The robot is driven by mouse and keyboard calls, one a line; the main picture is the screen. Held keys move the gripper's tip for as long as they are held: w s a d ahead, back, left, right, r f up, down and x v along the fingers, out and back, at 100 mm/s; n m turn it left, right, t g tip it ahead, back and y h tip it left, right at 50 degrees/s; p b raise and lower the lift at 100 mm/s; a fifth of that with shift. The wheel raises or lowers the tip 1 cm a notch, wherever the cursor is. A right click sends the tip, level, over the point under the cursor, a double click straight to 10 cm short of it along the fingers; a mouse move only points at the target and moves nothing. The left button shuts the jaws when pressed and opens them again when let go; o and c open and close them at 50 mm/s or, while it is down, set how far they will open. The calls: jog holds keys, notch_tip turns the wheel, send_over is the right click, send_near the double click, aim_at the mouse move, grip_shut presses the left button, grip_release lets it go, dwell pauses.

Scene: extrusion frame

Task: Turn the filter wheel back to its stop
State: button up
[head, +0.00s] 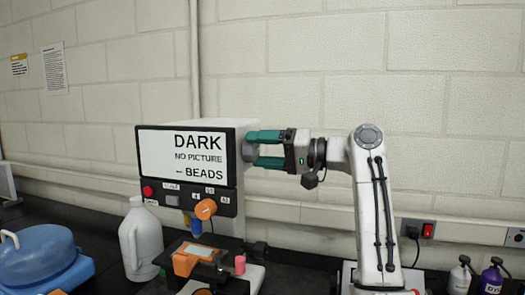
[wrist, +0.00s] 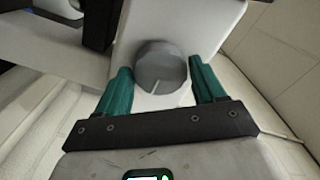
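The filter wheel appears to be the round grey knob (wrist: 160,68) on the light side wall of the box-shaped instrument (head: 238,132). It has a pale pointer line running toward its lower edge in the wrist view. In the head view the knob (head: 248,151) shows at the instrument's right side, partly covered by my fingers. My gripper (head: 264,149) reaches in from the right with its green fingers apart, one above and one below the knob. In the wrist view the fingers flank the knob, with narrow gaps seeming to show on both sides.
The instrument's screen (head: 183,156) reads "DARK, NO PICTURE – BEADS". An orange knob (head: 205,209) and a stage with orange parts (head: 188,263) sit below. A white jug (head: 140,240) and blue container (head: 42,258) stand left. Small bottles (head: 490,279) stand far right; the wall is close behind.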

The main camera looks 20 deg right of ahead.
jog(key=c, duration=0.6)
jog(key=shift+c, duration=0.2)
jog(key=n+b, duration=0.2)
jog(key=n, duration=0.1)
jog(key=shift+f+b, duration=0.2)
jog(key=shift+b, duration=0.15)
jog(key=n+b, duration=0.3)
jog(key=n, duration=0.2)
jog(key=n+b, duration=0.3)
jog(key=n, duration=0.2)
jog(key=shift+n, duration=0.4)
jog(key=shift+r+n+b, duration=0.1)
jog(key=shift+n+b, duration=0.5)
jog(key=shift+n, duration=1.4)
